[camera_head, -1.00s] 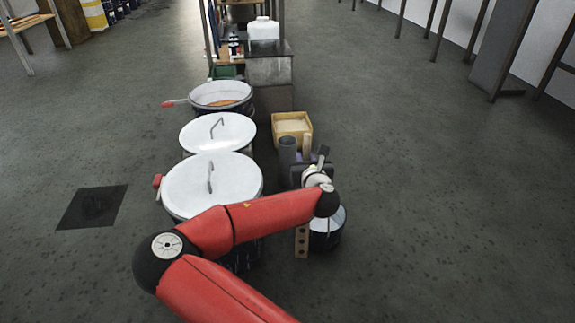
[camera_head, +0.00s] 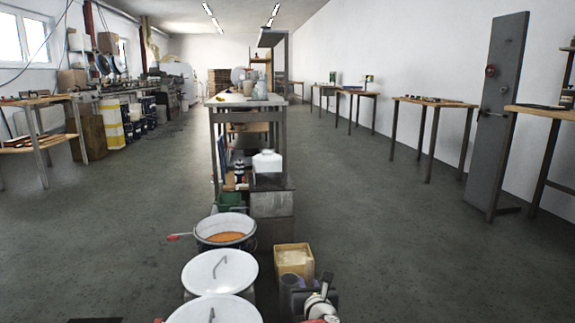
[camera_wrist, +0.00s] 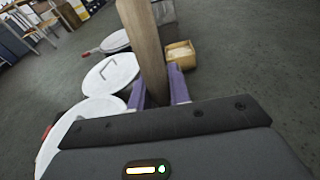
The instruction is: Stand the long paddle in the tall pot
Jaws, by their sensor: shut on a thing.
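The long paddle (camera_wrist: 148,45) is a flat, pale wooden piece, seen large in the wrist view. My gripper (camera_wrist: 160,92) is shut on it, with one purple finger on each side. The paddle runs from between the fingers up past the picture's top edge, so its far end is out of view.
Two white-lidded pots (camera_head: 220,270) and an open pot with orange contents (camera_head: 225,228) stand in a row on the left. A bench (camera_head: 248,98) stands farther back.

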